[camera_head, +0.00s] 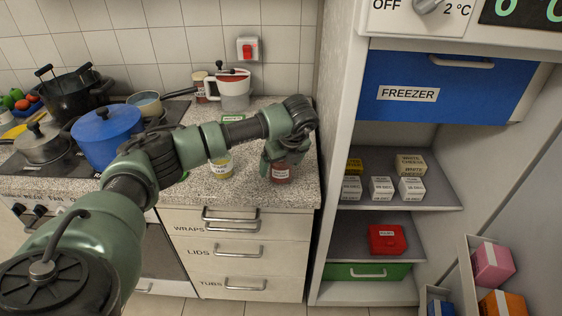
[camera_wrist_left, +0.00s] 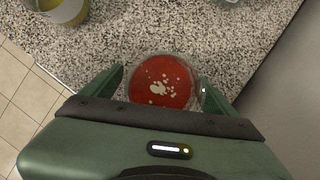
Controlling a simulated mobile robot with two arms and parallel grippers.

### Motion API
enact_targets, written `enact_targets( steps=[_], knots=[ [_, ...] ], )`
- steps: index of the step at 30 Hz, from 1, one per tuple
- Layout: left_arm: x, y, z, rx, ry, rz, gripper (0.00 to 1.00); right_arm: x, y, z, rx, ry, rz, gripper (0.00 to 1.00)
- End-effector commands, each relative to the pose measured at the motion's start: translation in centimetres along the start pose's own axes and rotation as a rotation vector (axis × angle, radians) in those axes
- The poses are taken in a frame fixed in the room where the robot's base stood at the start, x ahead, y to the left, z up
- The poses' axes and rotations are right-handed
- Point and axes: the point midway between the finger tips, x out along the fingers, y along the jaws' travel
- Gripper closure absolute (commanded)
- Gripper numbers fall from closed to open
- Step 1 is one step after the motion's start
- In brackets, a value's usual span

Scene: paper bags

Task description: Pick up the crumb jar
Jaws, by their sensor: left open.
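A small jar with a reddish body and a white label (camera_head: 281,174) stands upright on the speckled counter near its front right. Its label is too small to read, so I cannot confirm that it is the crumb jar. In the left wrist view its round red top with pale flecks (camera_wrist_left: 161,82) lies between my fingers. My left gripper (camera_head: 283,158) is open and reaches down over this jar, one finger on each side. The wrist view shows slight gaps beside the jar. My right gripper is out of view.
A yellow jar (camera_head: 222,166) stands to the left, partly behind my arm. A red and white pot-like container (camera_head: 233,92) and another jar (camera_head: 200,88) are at the back. The blue pot (camera_head: 106,136) is left. The fridge's side wall (camera_head: 338,130) rises close on the right.

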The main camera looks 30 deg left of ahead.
Motion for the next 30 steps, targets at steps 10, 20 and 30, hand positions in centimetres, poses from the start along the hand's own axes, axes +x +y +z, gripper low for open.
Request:
enact_targets(
  steps=[10, 20, 30],
  knots=[
    [0.0, 0.0, 0.0, 0.001, 0.001, -0.001, 0.62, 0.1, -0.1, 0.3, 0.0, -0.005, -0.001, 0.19],
    [-0.1, -0.1, 0.1, 0.0, 0.0, -0.003, 1.0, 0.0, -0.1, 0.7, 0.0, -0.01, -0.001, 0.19],
    [-2.1, -0.2, 0.9, -0.002, -0.001, -0.006, 1.0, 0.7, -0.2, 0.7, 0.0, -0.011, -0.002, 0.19]
  ],
)
